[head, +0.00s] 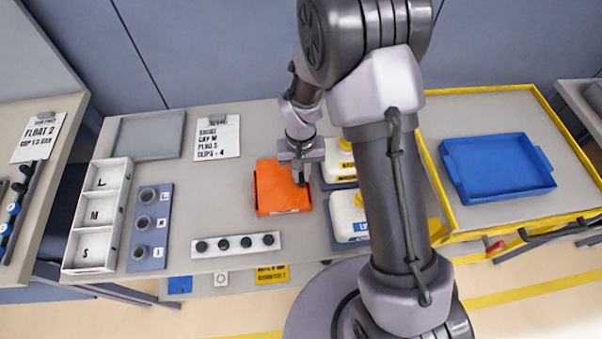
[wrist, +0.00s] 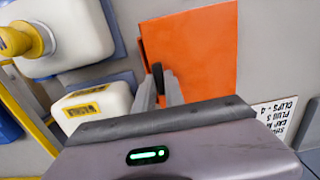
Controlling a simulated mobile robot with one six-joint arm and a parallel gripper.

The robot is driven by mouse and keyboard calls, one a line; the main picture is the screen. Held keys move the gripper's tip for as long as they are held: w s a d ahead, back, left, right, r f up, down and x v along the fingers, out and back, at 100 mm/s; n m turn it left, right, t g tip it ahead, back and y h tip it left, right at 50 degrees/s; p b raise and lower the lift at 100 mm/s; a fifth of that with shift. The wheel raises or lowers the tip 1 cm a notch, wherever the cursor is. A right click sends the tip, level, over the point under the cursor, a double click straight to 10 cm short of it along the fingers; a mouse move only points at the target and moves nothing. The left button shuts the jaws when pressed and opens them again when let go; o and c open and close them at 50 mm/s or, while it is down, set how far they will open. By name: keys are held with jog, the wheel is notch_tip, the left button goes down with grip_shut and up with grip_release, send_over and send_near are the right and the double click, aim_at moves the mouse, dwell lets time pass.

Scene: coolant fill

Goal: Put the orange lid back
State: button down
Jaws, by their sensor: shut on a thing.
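The orange lid (head: 275,186) shows as a flat orange square on the grey bench, left of the white containers. In the wrist view the flat orange face (wrist: 200,55) fills the upper middle. My gripper (head: 301,178) is over its right side, pointing down. In the wrist view my gripper (wrist: 160,85) is shut on a small black upright piece (wrist: 157,72), which looks like the lid's handle. A labelled orange front edge shows below the top face. I cannot tell whether the lid rests on a box or is held just above it.
Two white containers with yellow caps stand right of the orange square, one at the front (head: 349,217), partly behind my arm. A blue tray (head: 497,168) is far right.

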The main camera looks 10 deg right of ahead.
jog(key=shift+r, duration=0.1)
jog(key=shift+f+b, duration=0.6)
jog(key=c, duration=1.4)
grip_release()
